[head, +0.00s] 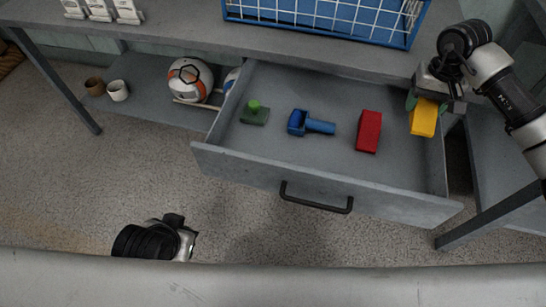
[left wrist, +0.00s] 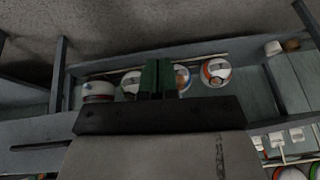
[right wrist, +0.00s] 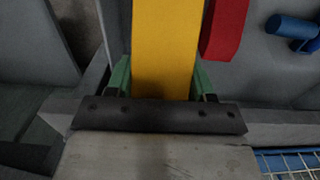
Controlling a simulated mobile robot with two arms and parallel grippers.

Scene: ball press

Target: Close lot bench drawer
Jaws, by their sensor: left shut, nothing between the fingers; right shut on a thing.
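The bench drawer (head: 300,180) is pulled open below the bench top, with a black handle (head: 316,198) on its front. Inside lie a green stamp-like piece (head: 254,114), a blue tool (head: 310,123), a red block (head: 369,132) and a yellow block (head: 423,118). My right gripper (head: 428,97) is at the drawer's right side, shut on the yellow block, which also shows between green fingers in the right wrist view (right wrist: 165,45). Whether the block touches the drawer floor is unclear. My left gripper (left wrist: 157,78) is shut and empty; in the head view only its dark wrist shows, in front of the drawer.
A blue wire basket (head: 325,15) and small white stands (head: 102,10) are on the bench top (head: 180,30). A lower shelf (head: 145,112) holds balls (head: 190,80) and two cups (head: 117,90). Bench legs stand at both sides.

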